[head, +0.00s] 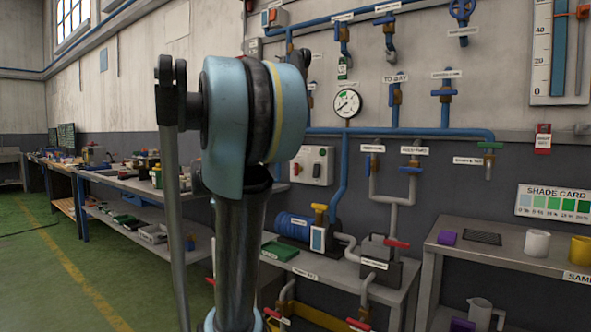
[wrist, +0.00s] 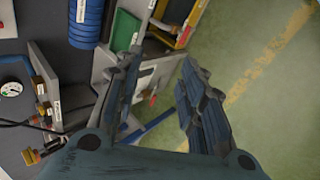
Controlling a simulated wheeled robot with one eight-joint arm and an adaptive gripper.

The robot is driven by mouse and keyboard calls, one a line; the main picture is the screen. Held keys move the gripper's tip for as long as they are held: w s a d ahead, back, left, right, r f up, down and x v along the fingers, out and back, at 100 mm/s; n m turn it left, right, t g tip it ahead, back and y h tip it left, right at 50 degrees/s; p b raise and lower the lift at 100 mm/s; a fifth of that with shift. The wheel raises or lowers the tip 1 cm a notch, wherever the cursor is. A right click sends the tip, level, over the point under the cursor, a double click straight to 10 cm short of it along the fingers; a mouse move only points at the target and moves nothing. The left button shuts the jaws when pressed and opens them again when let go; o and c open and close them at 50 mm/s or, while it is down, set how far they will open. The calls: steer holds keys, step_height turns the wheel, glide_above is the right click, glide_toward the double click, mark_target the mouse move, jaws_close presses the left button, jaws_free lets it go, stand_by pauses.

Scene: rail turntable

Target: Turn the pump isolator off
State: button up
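A pale control box (head: 310,165) with a red and a dark control is on the wall above the blue pump motor (head: 292,227). In the head view my arm stands in front, and my gripper is not visible.
Blue wall pipes (head: 390,132) carry several valves and a pressure gauge (head: 347,103). A grey bench (head: 405,285) holds the pump, with red-handled valves below. A side table (head: 500,257) with mugs stands right. The green floor (head: 60,280) is clear at left.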

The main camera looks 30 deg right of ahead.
steer(key=w+d+r+n+h, duration=0.35)
steer(key=w+d+r, duration=0.35)
steer(key=w+d, duration=0.4)
steer(key=n+t+h, duration=0.3)
steer(key=n+h, duration=0.3)
steer(key=n, duration=0.7)
glide_toward(295, 165)
steer(key=x, duration=1.1)
steer(key=shift+w+d+f, duration=0.1)
steer(key=shift+f, duration=0.05)
steer(key=shift+c, duration=0.3)
steer(key=c, duration=0.7)
steer(key=shift+o, duration=0.2)
steer(key=shift+w, duration=0.15)
steer(key=shift+m, duration=0.25)
